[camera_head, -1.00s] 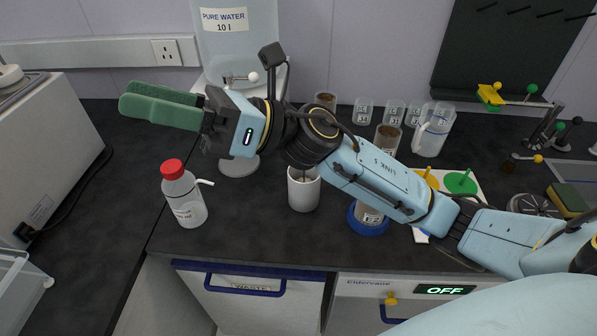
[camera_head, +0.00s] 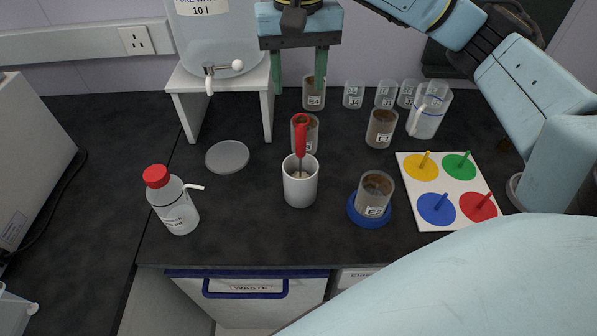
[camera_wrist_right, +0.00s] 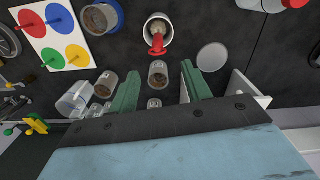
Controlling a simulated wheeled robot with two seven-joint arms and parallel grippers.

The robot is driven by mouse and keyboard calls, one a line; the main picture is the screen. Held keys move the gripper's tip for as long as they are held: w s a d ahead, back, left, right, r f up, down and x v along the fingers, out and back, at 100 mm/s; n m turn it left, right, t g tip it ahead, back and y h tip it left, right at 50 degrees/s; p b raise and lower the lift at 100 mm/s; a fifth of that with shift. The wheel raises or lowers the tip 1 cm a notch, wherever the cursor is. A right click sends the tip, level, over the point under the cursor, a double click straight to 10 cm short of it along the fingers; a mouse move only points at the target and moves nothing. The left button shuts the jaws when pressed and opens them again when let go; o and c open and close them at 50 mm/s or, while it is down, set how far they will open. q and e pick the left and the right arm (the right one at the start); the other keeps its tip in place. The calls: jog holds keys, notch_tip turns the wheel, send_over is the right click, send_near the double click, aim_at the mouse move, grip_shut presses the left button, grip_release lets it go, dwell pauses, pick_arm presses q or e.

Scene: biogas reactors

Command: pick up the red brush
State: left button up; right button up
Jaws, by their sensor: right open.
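The red brush (camera_head: 301,138) stands upright in a white cup (camera_head: 300,188) in the middle of the black bench, its red handle sticking up above the rim. In the right wrist view the brush handle (camera_wrist_right: 157,45) shows at the top, pointing out of the cup (camera_wrist_right: 160,22). My right gripper (camera_head: 298,82) is open and empty, with green fingers pointing down. It is above and behind the brush in the head view, apart from it. In the wrist view the brush lies beyond the gap between the fingertips (camera_wrist_right: 160,70). My left gripper is not in view.
Beakers stand behind and right of the cup, one (camera_head: 373,190) on a blue ring. A red-capped bottle (camera_head: 174,203) stands at left, with a grey disc (camera_head: 227,156) behind it. The water tank's white stand (camera_head: 180,86) is beside my gripper. A colour-disc board (camera_head: 449,190) lies right.

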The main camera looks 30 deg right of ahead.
aim_at(301, 125)
notch_tip(301, 125, down, 7)
jog(key=shift+s+f+b, duration=0.1)
jog(key=shift+b, duration=0.6)
jog(key=f, duration=0.4)
jog(key=shift+s+d, duration=0.1)
jog(key=shift+s, duration=0.15)
jog(key=shift+f, duration=0.55)
jog(key=c, duration=1.1)
jog(key=shift+o, duration=0.2)
jog(key=shift+w+r, duration=0.1)
